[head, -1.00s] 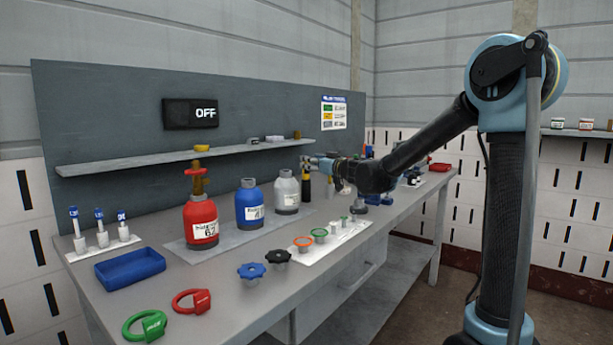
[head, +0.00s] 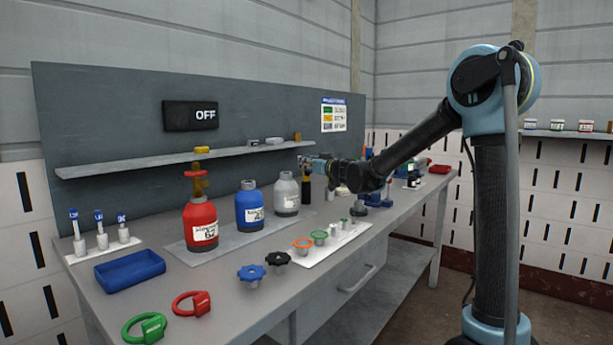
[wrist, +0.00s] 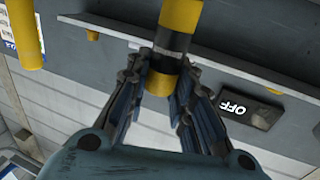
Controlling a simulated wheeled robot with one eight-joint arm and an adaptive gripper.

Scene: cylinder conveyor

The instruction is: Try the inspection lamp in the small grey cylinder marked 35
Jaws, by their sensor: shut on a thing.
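The small grey cylinder (head: 286,193) stands upright at the right end of the row of cylinders; the number on its white label is too small to read. My gripper (head: 304,160) is just right of its top in the head view. In the wrist view my gripper (wrist: 160,78) is shut on a black and yellow rod, which looks like the inspection lamp (wrist: 178,18). In the head view a black and yellow lamp shape (head: 307,186) shows below the gripper, beside the grey cylinder. Whether they touch cannot be told.
A red cylinder (head: 201,222) with a yellow valve and a blue cylinder (head: 249,208) stand to the left. A shelf (head: 130,166) runs behind. A display (head: 190,115) reads OFF. Handwheels, a blue tray (head: 130,270) and small parts occupy the bench front.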

